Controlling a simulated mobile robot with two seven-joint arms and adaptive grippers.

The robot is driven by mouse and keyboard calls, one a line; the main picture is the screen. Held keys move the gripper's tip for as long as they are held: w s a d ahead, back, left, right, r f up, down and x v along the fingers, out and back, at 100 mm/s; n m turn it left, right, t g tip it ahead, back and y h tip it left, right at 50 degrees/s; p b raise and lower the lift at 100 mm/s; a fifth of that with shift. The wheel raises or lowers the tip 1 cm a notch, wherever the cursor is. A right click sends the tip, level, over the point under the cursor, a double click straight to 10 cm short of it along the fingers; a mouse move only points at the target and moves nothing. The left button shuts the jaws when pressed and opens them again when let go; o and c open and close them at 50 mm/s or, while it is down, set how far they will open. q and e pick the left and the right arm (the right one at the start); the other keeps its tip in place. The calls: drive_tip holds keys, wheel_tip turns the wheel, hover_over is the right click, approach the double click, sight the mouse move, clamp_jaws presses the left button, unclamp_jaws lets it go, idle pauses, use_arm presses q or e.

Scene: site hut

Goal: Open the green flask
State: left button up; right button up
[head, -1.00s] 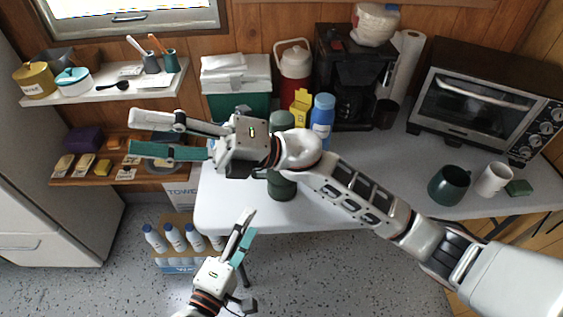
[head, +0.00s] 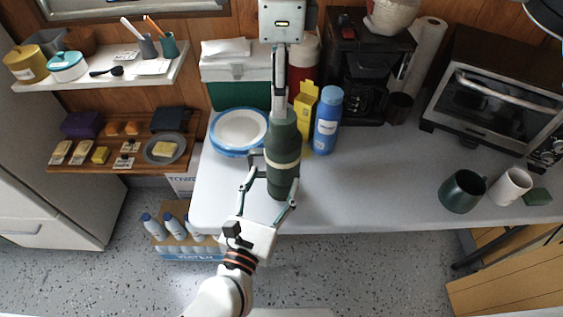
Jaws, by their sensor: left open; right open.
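The green flask (head: 284,160) stands upright near the front edge of the white table, with a paler band around its body and a dark top. My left gripper (head: 272,180) comes from below, open, with one finger on each side of the flask's lower body. I cannot tell whether the fingers touch it. My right gripper (head: 279,100) is above the flask, pointing down at its top. Its fingers are seen nearly edge-on and hide part of the top; it is open, and contact is unclear.
A blue bottle (head: 327,120) and a yellow box (head: 305,112) stand close behind the flask to the right. A blue-rimmed plate (head: 239,148) lies to its left. A dark green mug (head: 462,192) and a white mug (head: 511,187) stand far right. The table's middle right is clear.

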use_arm(q)
drive_tip(key=shift+w+d, duration=0.1)
drive_tip(key=shift+w, duration=0.05)
use_arm(e)
drive_tip(key=shift+w+d+r, duration=0.35)
drive_tip(key=shift+d, duration=0.05)
use_arm(q)
drive_tip(key=shift+w, duration=0.25)
drive_tip(key=shift+x, duration=3.55)
